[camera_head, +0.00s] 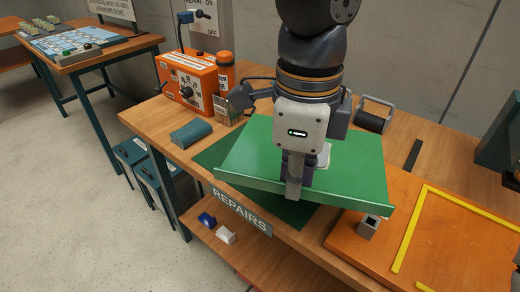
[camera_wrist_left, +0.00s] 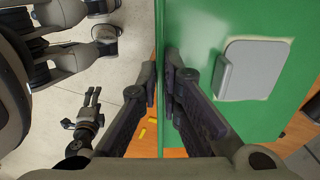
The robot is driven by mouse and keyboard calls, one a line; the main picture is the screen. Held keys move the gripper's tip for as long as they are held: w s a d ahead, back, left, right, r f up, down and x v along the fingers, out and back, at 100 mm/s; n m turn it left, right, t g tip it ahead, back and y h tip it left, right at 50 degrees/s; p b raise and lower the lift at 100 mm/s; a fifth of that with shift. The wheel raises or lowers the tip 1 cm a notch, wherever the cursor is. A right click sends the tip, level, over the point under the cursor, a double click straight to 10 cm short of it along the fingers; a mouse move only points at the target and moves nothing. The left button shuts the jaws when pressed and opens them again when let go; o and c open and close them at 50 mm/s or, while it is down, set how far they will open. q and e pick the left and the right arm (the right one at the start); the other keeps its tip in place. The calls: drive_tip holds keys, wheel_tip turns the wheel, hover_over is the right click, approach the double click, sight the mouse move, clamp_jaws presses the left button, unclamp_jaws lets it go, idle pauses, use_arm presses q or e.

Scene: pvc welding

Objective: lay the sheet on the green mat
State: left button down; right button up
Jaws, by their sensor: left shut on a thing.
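The sheet (camera_head: 345,148) is a stiff bright green panel with a lip along its near edge and a pale grey patch. My left gripper (camera_head: 293,188) is shut on the near edge of the sheet. In the left wrist view, the fingers (camera_wrist_left: 162,85) pinch that edge, and the sheet (camera_wrist_left: 200,25) with its grey patch (camera_wrist_left: 255,68) fills the right side. The dark green mat (camera_head: 215,153) lies on the bench below, mostly hidden by the sheet, which looks raised over it and turned relative to it. My right gripper (camera_wrist_left: 92,98) shows small in the left wrist view.
An orange welding unit (camera_head: 188,82), an orange bottle (camera_head: 225,72) and a blue-grey block (camera_head: 191,133) stand left of the sheet. A holder with a dark roller (camera_head: 372,118) is behind it. An orange board with yellow strips (camera_head: 455,245) lies right.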

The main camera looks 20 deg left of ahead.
sight(257, 141)
use_arm(q)
drive_tip(key=w+a+f, duration=0.1)
drive_tip(key=w+a, duration=0.1)
drive_tip(key=w+a+f, duration=0.3)
drive_tip(key=w+a, duration=0.1)
drive_tip(key=shift+w+f, duration=0.15)
drive_tip(key=shift+w, duration=0.15)
drive_tip(key=w+a+f, duration=0.1)
drive_tip(key=w+f, duration=0.1)
drive_tip(key=f, duration=0.1)
drive_tip(key=w+a+f+b, duration=0.1)
drive_tip(key=f, duration=0.1)
drive_tip(key=shift+a, duration=0.35)
drive_tip(key=shift+w+a+f, duration=0.15)
drive_tip(key=shift+w+f, duration=0.05)
drive_tip(key=shift+f, duration=0.75)
drive_tip(key=shift+w+a+f, duration=0.15)
drive_tip(key=shift+f, duration=0.75)
use_arm(e)
drive_tip(key=shift+s+f+g, duration=0.5)
drive_tip(key=shift+s+f, duration=0.45)
drive_tip(key=shift+s, duration=0.1)
use_arm(q)
drive_tip(key=shift+f, duration=0.1)
drive_tip(key=c, duration=1.8)
unclamp_jaws()
